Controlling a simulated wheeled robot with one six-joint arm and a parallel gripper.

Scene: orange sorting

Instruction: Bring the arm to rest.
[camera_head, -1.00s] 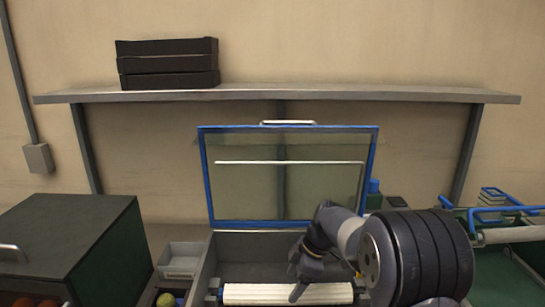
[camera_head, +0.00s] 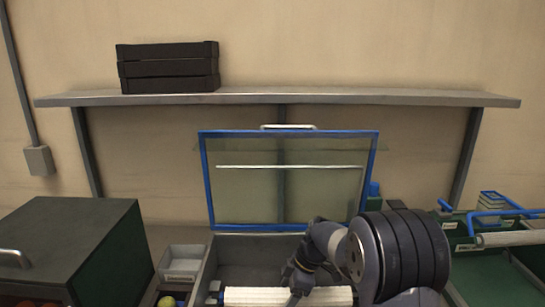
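My arm reaches in from the lower right, and its thick dark joint fills the lower right of centre. My gripper (camera_head: 296,293) is dark and hangs low over the white ribbed roller (camera_head: 260,296) at the bottom edge. Its fingers are small and partly cut off, so I cannot tell how far apart they are. I cannot tell whether it touches the roller.
A blue-framed clear lid (camera_head: 290,180) stands raised behind the grey box. A dark green cabinet (camera_head: 75,245) is at left, with a small grey bin (camera_head: 183,262) beside it. A green tray (camera_head: 490,275) is at right. Black crates (camera_head: 168,68) sit on the wall shelf (camera_head: 290,98).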

